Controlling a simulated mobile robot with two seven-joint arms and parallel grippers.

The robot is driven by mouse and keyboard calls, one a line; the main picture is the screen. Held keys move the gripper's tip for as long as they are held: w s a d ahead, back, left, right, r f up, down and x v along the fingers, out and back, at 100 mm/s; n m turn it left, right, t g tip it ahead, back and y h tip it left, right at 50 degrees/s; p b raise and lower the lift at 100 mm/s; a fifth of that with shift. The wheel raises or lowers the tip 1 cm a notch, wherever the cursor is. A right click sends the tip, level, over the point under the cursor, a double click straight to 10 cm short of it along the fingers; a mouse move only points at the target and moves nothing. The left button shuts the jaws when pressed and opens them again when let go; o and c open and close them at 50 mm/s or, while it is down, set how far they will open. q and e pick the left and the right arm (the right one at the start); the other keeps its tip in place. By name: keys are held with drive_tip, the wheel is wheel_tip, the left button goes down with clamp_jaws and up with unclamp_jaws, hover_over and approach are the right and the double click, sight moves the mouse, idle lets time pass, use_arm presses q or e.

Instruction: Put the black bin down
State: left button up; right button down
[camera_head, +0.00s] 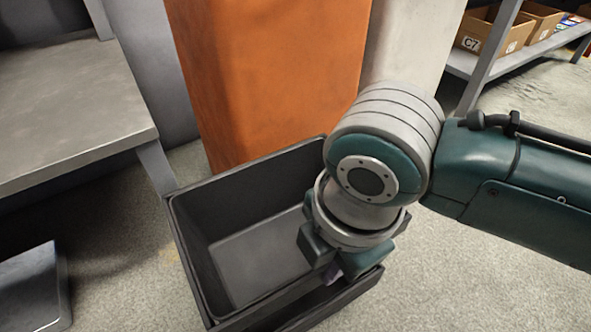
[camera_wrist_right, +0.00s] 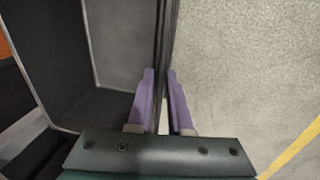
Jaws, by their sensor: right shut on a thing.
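The black bin (camera_head: 255,165) is an open, empty rectangular box in the lower middle of the head view. My right gripper (camera_wrist_right: 161,88) is shut on one of its walls, with a purple finger on each side of the rim in the right wrist view. The bin's dark inside (camera_wrist_right: 115,45) fills the left of that view. In the head view my right wrist covers the bin's right side and most of the fingers. I cannot tell whether the bin's underside touches the floor. My left gripper is not in view.
A grey table (camera_head: 70,110) stands at the left, its leg close to the bin. An orange column (camera_head: 265,75) rises just behind the bin. A grey flat object (camera_head: 38,285) lies at lower left. Shelving with cardboard boxes (camera_head: 483,30) is at upper right. Speckled floor (camera_head: 440,285) is clear at right.

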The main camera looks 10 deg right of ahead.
wheel_tip(320, 180, down, 12)
drive_tip(key=b, duration=0.8)
drive_tip(key=shift+r, duration=0.15)
drive_tip(key=shift+f, duration=0.25)
drive_tip(key=shift+s+r, duration=0.1)
drive_tip(key=shift+r, duration=0.05)
drive_tip(key=shift+f, duration=0.35)
drive_tip(key=c, duration=0.8)
unclamp_jaws()
drive_tip(key=shift+c, duration=0.2)
